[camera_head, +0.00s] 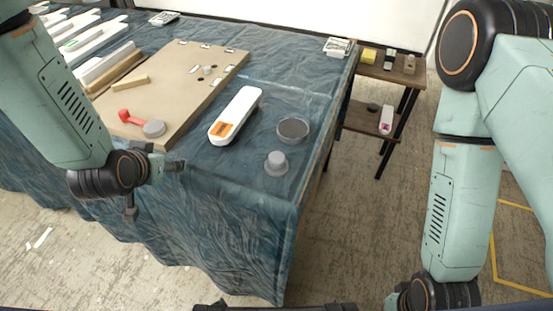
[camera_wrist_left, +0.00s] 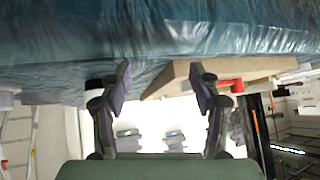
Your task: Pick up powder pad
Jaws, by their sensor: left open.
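A small grey knob-shaped pad (camera_head: 276,163), which looks like the powder pad, stands upright near the front right corner of the blue-covered table (camera_head: 235,185). A round dark shallow dish (camera_head: 293,130) sits just behind it. My left gripper (camera_head: 156,190) is at the table's front edge, well left of the pad and apart from it. In the left wrist view its two fingers (camera_wrist_left: 162,85) are spread with nothing between them. I cannot make out the pad for certain in that view. My right arm comes down at the right; its gripper is out of view.
A white device with an orange label (camera_head: 235,115) lies left of the dish. A tan board (camera_head: 185,75) holds a red-handled tool (camera_head: 128,117) and a grey disc (camera_head: 154,128). White bars (camera_head: 90,40) lie far left. A small shelf (camera_head: 385,75) stands behind right.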

